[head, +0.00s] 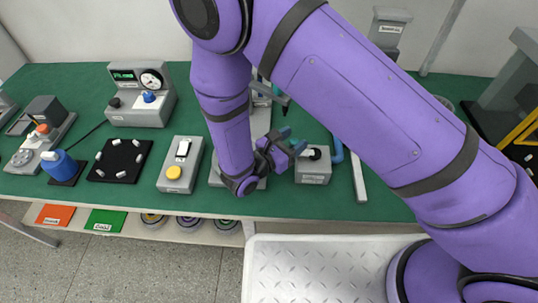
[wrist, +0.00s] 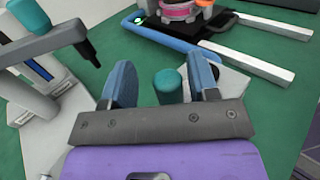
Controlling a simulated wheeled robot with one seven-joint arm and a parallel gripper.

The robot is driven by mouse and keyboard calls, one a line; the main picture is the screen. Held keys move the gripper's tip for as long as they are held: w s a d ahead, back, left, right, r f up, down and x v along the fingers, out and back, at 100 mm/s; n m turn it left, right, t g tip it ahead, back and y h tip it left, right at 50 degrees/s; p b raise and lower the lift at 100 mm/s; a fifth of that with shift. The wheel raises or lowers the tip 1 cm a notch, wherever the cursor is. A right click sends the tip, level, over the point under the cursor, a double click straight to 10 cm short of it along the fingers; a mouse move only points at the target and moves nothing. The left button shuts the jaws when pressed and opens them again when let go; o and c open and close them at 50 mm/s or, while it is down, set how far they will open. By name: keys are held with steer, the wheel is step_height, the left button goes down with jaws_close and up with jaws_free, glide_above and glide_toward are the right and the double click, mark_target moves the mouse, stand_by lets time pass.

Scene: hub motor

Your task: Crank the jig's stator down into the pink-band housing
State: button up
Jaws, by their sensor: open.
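My gripper (head: 288,147) is over the middle of the green bench, beside the jig. In the wrist view its two blue fingers (wrist: 162,66) stand apart on either side of a teal upright knob (wrist: 168,86), which looks like the crank's handle. I cannot tell whether either finger touches it. The jig's grey column (wrist: 40,75) with a blue strip shows at left in the wrist view; in the head view my arm hides much of it. A pink-band housing (wrist: 176,11) sits at the top of the wrist view, cut off by the edge. I cannot make out the stator.
The housing stands on a blue-edged black carrier (wrist: 172,38) with two pale rails (wrist: 250,62). In the head view, a box with a yellow button (head: 180,165), a gauge box (head: 141,95) and a black pad (head: 120,160) stand left. A small grey box (head: 313,166) is right of my gripper.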

steer(key=v, duration=0.8)
steer(key=shift+s, duration=0.15)
